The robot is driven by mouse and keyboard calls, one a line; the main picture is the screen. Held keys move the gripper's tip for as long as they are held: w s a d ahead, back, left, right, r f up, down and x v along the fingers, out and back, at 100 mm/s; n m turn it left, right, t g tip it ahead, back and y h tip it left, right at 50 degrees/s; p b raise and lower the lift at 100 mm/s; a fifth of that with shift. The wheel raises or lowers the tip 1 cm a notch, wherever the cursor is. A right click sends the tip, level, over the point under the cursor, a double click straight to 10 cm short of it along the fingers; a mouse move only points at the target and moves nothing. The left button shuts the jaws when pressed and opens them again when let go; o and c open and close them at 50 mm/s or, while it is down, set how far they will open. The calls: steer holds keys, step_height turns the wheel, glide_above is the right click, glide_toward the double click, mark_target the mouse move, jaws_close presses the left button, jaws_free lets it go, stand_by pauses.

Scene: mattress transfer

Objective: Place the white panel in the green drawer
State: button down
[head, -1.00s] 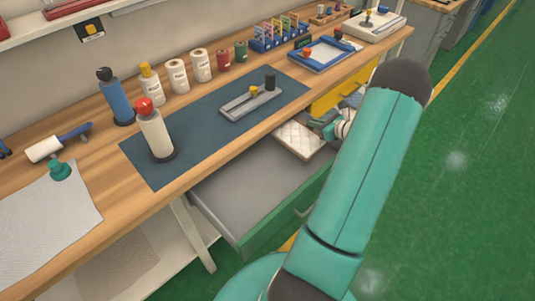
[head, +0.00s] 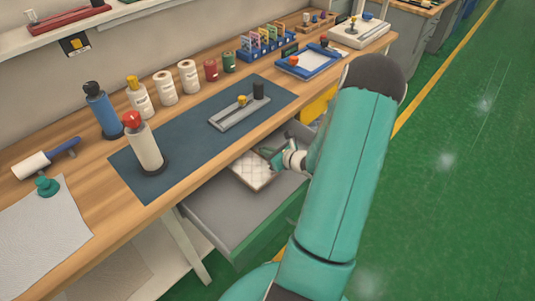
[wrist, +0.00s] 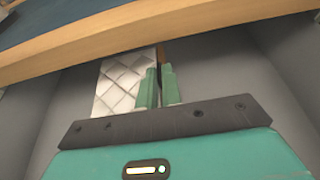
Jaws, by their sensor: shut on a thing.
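The white panel (head: 250,171), flat with a quilted diamond pattern, is inside the outline of the open green drawer (head: 267,238), toward its back end. In the wrist view the panel (wrist: 122,82) stands to the left of the fingers, its right edge between them. My gripper (head: 277,160) is shut on the panel's edge; its green fingers (wrist: 160,86) show close together in the wrist view. The drawer's grey floor (head: 225,214) is bare in front of the panel. I cannot tell whether the panel touches the floor.
The wooden workbench (head: 95,245) overhangs the drawer; its edge crosses the top of the wrist view. A dark mat (head: 190,140) bears a red-capped bottle (head: 144,146) and a grey fixture (head: 239,114). A yellow bin (head: 317,103) is beyond the drawer. The green floor at right is clear.

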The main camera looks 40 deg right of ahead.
steer(key=shift+f, duration=0.6)
steer(key=shift+f, duration=0.4)
